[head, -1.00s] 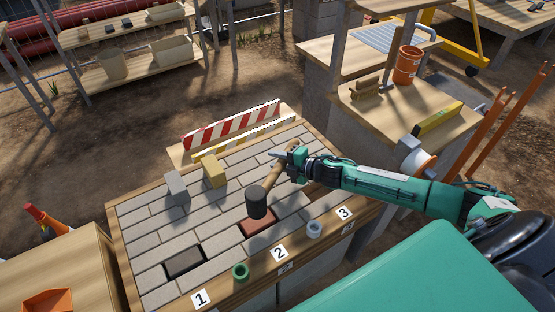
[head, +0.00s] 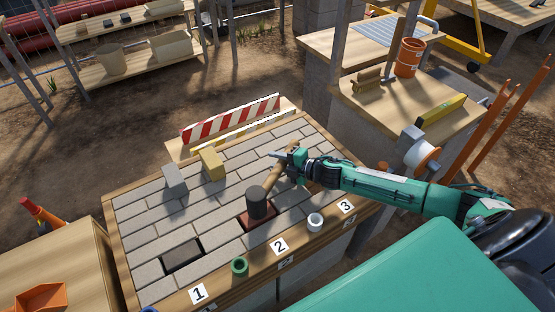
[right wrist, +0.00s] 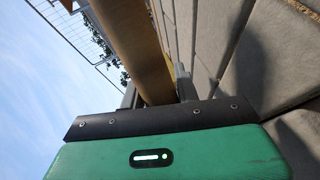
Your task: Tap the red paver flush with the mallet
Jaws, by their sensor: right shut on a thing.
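The mallet's black head (head: 257,202) is over the red paver and appears to rest on it; its wooden handle (head: 276,178) runs up to my right gripper (head: 288,157), which is shut on it. In the right wrist view the handle (right wrist: 134,45) passes through the right gripper (right wrist: 155,98). The red paver (head: 262,221) is in the pavement near marker 2, mostly hidden under the mallet head, only its edges showing. I cannot tell whether it is flush. My left gripper is not in view.
The paved table (head: 145,218) has an empty dark slot (head: 182,255) near marker 1. A grey block (head: 175,178) and a yellow block (head: 212,164) stand on the pavers. A green cup (head: 239,265) and a white cup (head: 315,222) sit on the front rim. A striped barrier (head: 232,118) stands behind.

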